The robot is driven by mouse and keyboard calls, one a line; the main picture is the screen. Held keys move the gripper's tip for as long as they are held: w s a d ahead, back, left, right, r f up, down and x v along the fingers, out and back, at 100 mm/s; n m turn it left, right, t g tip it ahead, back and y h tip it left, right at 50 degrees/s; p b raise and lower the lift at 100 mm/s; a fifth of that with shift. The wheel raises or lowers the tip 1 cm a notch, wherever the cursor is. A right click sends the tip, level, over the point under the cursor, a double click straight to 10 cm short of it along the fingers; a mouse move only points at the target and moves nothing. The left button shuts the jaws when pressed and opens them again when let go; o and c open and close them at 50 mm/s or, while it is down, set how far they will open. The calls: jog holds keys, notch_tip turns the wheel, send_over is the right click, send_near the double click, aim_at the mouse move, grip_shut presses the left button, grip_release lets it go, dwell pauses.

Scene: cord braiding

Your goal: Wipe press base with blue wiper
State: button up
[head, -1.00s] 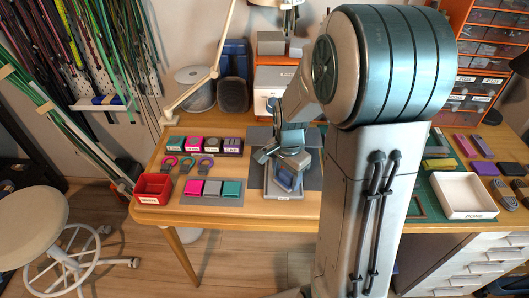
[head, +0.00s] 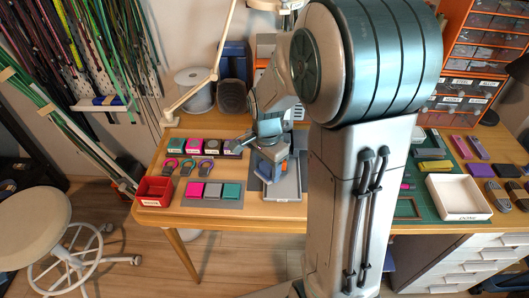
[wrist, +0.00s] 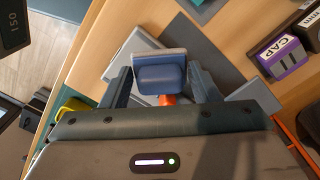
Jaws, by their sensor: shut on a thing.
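My gripper (head: 270,147) is shut on the blue wiper (wrist: 160,77), which sits between the two fingers in the wrist view. The wiper has a blue block and a pale grey edge. In the head view the wiper (head: 268,168) is over the left part of the press base. The press base (head: 287,187) is a light grey plate lying on a darker grey mat, partly hidden by my gripper and arm. In the wrist view part of the press base (wrist: 133,47) shows behind the wiper. I cannot tell whether the wiper touches the plate.
Left of the base are a board with pink, grey and teal blocks (head: 213,190), several coloured rings (head: 188,167), labelled boxes (head: 201,146) and a red tray (head: 154,190). A purple CAP box (wrist: 282,55) is near the gripper. A white tray (head: 459,197) stands right.

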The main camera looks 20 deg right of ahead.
jog(key=shift+r+p, duration=1.2)
jog(key=shift+r, duration=0.7)
